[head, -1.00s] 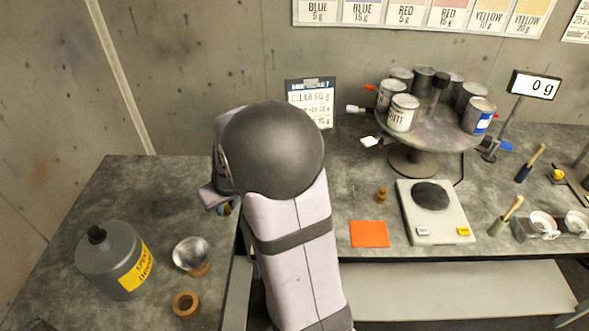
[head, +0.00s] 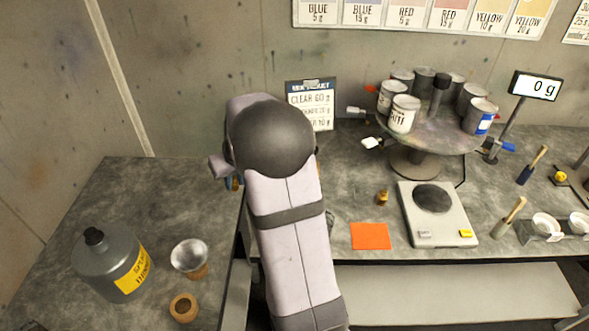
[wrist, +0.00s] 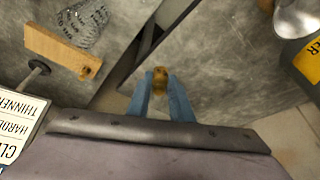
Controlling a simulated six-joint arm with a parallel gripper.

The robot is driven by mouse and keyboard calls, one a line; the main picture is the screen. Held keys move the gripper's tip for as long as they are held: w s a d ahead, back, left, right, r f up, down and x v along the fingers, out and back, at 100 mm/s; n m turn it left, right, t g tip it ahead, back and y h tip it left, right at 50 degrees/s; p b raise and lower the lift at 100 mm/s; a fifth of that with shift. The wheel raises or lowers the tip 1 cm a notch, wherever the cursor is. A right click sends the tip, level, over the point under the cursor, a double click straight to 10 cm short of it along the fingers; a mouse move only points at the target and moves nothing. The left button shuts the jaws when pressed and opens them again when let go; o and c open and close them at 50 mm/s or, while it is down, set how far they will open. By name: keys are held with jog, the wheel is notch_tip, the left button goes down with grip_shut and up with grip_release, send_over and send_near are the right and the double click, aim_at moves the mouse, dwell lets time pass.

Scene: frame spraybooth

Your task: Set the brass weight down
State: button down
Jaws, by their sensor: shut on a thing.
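My gripper (wrist: 162,88) has blue fingers and is shut on a small brass weight (wrist: 160,77) at their tips. In the wrist view the weight shows over the edge of the left bench, close to the gap between the two benches. I cannot tell how high it is held. In the head view my arm hides most of the gripper; a bit of blue finger shows at its left. Another small brass weight (head: 383,197) stands upright on the right bench, between an orange square (head: 370,236) and the turntable.
A scale (head: 450,223) stands on the right bench; its display (head: 534,86) reads 0 g. A turntable (head: 422,135) carries several paint cans.

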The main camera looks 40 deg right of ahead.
jog(key=s+d+r+m+g+h+b, duration=0.15)
jog(key=d+m, duration=0.45)
jog(key=d, duration=2.1)
jog(key=shift+h, duration=0.35)
jog(key=shift+s+a+f+p, duration=0.15)
jog(key=shift+f+p, duration=0.75)
jog(key=shift+f, duration=1.4)
jog(key=shift+s+d+f+p, duration=0.2)
jog(key=shift+f+p, duration=0.7)
jog(key=shift+f, duration=1.4)
jog(key=shift+f, duration=0.15)
jog(key=c, duration=2)
grip_release()
jog(key=shift+f, duration=0.1)
jog(key=o, duration=0.4)
